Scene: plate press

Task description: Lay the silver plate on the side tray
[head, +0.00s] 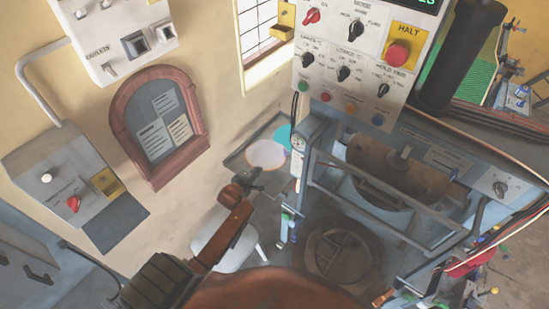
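A pale, pinkish-white round plate (266,154), likely the silver plate, shows over the grey side tray (237,160) beside the wall. A teal disc (284,134) shows just behind it, partly covered by the pale plate. My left gripper (257,172) is at the plate's near edge, with its fingers small and dark. I cannot tell whether the fingers are closed on the plate's rim, or whether the plate rests on the tray or is just above it. My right gripper is not clearly visible.
The press (395,170) with its round drum stands right of the tray, under a control panel (360,60) with a red HALT button. A white stool (228,245) is below my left forearm. A wall noticeboard (160,125) and switch box (65,180) are at left.

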